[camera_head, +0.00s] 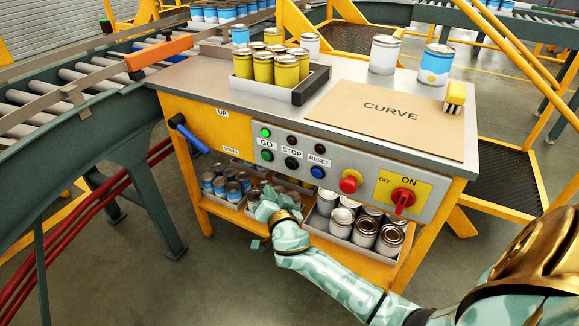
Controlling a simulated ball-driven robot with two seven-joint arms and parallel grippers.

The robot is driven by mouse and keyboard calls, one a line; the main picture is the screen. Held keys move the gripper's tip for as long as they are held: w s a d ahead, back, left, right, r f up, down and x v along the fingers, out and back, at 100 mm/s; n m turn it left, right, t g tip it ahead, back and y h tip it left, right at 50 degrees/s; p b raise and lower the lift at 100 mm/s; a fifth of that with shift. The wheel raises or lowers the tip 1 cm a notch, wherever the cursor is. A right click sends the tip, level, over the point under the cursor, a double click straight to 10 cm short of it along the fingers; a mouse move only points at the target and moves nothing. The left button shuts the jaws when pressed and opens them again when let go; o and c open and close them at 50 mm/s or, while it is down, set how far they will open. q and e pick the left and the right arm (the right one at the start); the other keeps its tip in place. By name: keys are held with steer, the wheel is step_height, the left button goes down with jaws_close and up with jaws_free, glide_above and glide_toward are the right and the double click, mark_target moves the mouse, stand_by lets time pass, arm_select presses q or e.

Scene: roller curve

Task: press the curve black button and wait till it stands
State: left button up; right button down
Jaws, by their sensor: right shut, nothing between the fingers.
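The black button (291,164) sits under the STOP label on the grey control panel (372,207) at the front of the workbench. It is uncovered in the head view. The green lamp (265,132) above GO is lit, while the lamp (291,140) above STOP looks dark. A CURVE board (388,128) lies on the bench top. My right gripper (262,206) is shut and empty, below the panel and a little below and left of the black button, apart from it. My left gripper is out of view.
A green button (267,156) and a blue button (317,172) flank the black one. A red knob (350,182) and a red switch (402,197) are further right. Cans (366,231) fill the shelf behind my gripper. A roller conveyor (75,95) curves at left.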

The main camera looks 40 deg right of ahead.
mark_target(286, 164)
steer(key=w+d, duration=0.3)
steer(key=d, duration=0.5)
steer(key=shift+w+b, duration=0.15)
steer(key=shift+b, duration=0.2)
steer(key=shift+d+f, duration=0.1)
steer(key=shift+d, duration=0.1)
stand_by(1.7)
steer(key=shift+w+d, duration=0.15)
steer(key=shift+d, duration=0.1)
steer(key=shift+w+d+b, duration=0.2)
steer(key=shift+d+b, duration=0.1)
steer(key=shift+d, duration=0.1)
stand_by(0.7)
steer(key=shift+a, duration=0.1)
steer(key=shift+s+a, duration=0.35)
steer(key=shift+a, duration=0.35)
steer(key=shift+a, duration=0.1)
